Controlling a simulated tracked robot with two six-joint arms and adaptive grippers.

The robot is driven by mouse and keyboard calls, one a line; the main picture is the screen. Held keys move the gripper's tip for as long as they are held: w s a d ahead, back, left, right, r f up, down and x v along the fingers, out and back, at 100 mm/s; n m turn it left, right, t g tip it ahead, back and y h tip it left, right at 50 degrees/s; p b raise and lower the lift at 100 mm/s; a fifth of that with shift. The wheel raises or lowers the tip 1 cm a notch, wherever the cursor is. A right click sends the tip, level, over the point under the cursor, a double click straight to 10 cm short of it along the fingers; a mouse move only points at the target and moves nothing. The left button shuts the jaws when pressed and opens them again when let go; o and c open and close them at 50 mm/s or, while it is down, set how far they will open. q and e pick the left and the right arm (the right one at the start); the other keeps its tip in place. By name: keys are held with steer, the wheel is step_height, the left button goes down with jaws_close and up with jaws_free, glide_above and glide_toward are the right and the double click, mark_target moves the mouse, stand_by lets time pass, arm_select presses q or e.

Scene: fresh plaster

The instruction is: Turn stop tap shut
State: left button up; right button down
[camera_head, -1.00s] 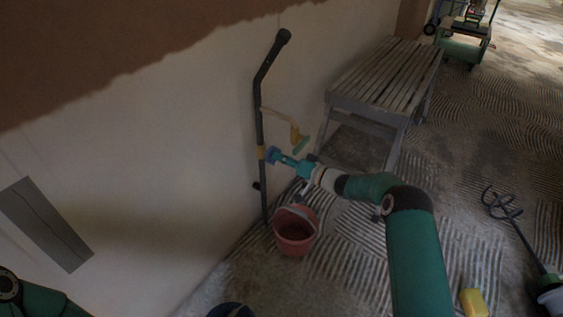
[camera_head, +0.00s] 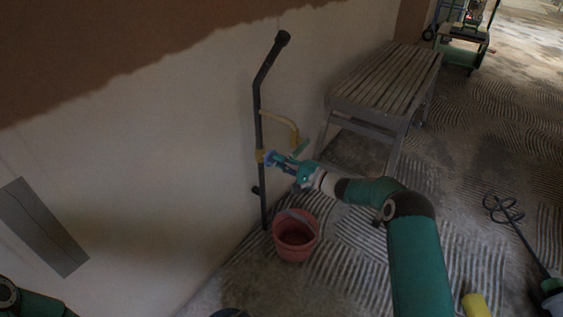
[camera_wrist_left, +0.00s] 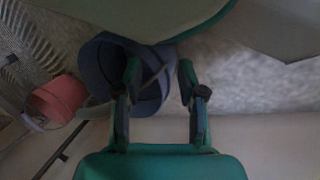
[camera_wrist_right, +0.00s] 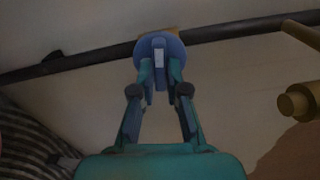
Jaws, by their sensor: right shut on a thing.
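The stop tap is a blue round handle (camera_wrist_right: 160,50) on a brass body on the dark upright pipe (camera_head: 261,115). The handle also shows in the head view (camera_head: 270,158). My right gripper (camera_wrist_right: 160,72) is shut on the handle, one fingertip on each side of its pale middle bar. It also shows in the head view (camera_head: 279,160), coming to the pipe from the right. My left gripper (camera_wrist_left: 158,68) is open and empty, with a dark blue bucket (camera_wrist_left: 112,65) beyond its fingers. In the head view only part of the left arm shows, at the lower left corner.
A brass spout (camera_head: 285,120) with a green lever stands out just above the tap. A red bucket (camera_head: 294,240) stands on the floor below. A slatted bench (camera_head: 385,80) is at the right along the wall. A mixing paddle (camera_head: 515,225) lies farther right.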

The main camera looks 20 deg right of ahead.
steer(key=shift+s+d+f+m+p, duration=0.1)
steer(key=shift+m+p, duration=0.25)
steer(key=shift+m, duration=2.35)
steer(key=shift+a+f+m+p, duration=0.15)
steer(key=shift+m+p, duration=0.25)
steer(key=shift+m, duration=2.3)
steer(key=shift+s+d+f+m+p, duration=0.15)
steer(key=shift+m+p, duration=0.2)
steer(key=shift+m, duration=2.35)
steer(key=shift+w, duration=0.1)
steer(key=c, duration=1.3)
jaws_free()
steer(key=shift+o, duration=0.6)
